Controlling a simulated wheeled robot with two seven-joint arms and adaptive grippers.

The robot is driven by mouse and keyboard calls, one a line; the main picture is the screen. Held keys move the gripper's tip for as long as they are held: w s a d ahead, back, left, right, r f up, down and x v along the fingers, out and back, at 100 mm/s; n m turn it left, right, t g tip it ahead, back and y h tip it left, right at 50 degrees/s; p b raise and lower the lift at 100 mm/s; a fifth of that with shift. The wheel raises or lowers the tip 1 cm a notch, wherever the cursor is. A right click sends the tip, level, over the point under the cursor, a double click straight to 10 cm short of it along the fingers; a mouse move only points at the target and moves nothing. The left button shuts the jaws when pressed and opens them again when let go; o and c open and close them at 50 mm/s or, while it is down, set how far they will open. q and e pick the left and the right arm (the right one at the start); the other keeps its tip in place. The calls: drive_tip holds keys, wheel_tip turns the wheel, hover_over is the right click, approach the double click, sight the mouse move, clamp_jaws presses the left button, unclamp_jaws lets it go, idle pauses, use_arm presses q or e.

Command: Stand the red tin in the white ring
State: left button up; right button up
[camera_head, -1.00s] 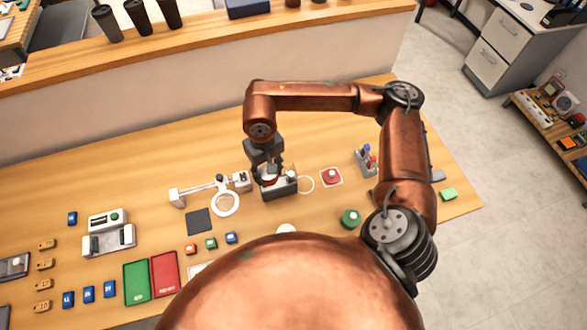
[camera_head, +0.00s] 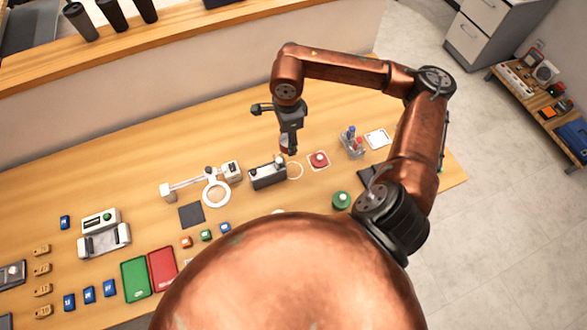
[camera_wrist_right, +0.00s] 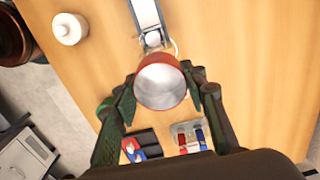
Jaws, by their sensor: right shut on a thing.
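The red tin (camera_wrist_right: 162,82) is held between the fingers of my right gripper (camera_head: 289,148), with its pale silvery round face toward the wrist camera. In the head view only a small red part of it shows below the fingers. It hangs above the table, close to the thin white ring (camera_head: 301,174). The ring lies flat on the wood, beside the dark grey marking device (camera_head: 267,178); only a piece of it shows in the wrist view (camera_wrist_right: 177,48), the tin covering the rest. My left gripper is not in view.
A red round piece (camera_head: 319,160) on a white-edged square lies right of the ring. A pen holder (camera_head: 353,148) and a green round piece (camera_head: 341,200) are nearby. A ring magnifier (camera_head: 216,193) stands left of the device.

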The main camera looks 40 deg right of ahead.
drive_tip(key=shift+s+d+r+m, duration=0.15)
drive_tip(key=shift+d+m, duration=0.15)
drive_tip(key=shift+m, duration=0.3)
drive_tip(key=shift+s+d+r+m, duration=0.15)
drive_tip(key=shift+d+m, duration=0.15)
drive_tip(key=shift+m, duration=0.3)
drive_tip(key=shift+d, duration=0.1)
drive_tip(key=shift+f+m, duration=0.3)
drive_tip(key=shift+m, duration=0.1)
drive_tip(key=p, duration=0.2)
hover_over(294, 170)
wheel_tip(294, 170, down, 13)
drive_tip(key=shift+r, duration=0.2)
drive_tip(key=shift+f, duration=2.4)
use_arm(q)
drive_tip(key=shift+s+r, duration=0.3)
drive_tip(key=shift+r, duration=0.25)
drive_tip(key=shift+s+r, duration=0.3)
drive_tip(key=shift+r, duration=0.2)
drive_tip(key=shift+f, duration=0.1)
